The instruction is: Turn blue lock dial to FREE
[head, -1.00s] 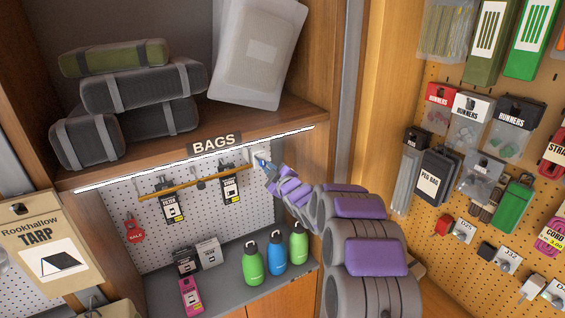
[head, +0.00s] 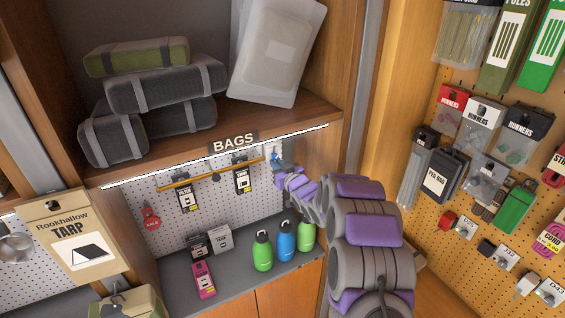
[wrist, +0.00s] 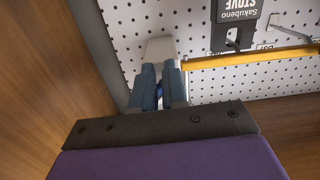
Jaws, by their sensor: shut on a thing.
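The lock's pale plate (head: 272,152) is on the white pegboard at the right end of the yellow bar, under the BAGS shelf. It also shows in the wrist view (wrist: 160,48). My gripper (head: 277,161) reaches it from the right. In the wrist view its two blue-grey fingers (wrist: 159,88) are shut on the blue dial (wrist: 159,89), of which only a sliver shows between them. The fingers hide most of the dial, and I cannot read its setting or any FREE mark.
The yellow bar (head: 205,174) runs across hanging packs, close left of my gripper. A wooden side wall (wrist: 40,90) stands close on the other side. Green and blue bottles (head: 285,241) stand on the grey counter below. The BAGS shelf (head: 200,150) is just above.

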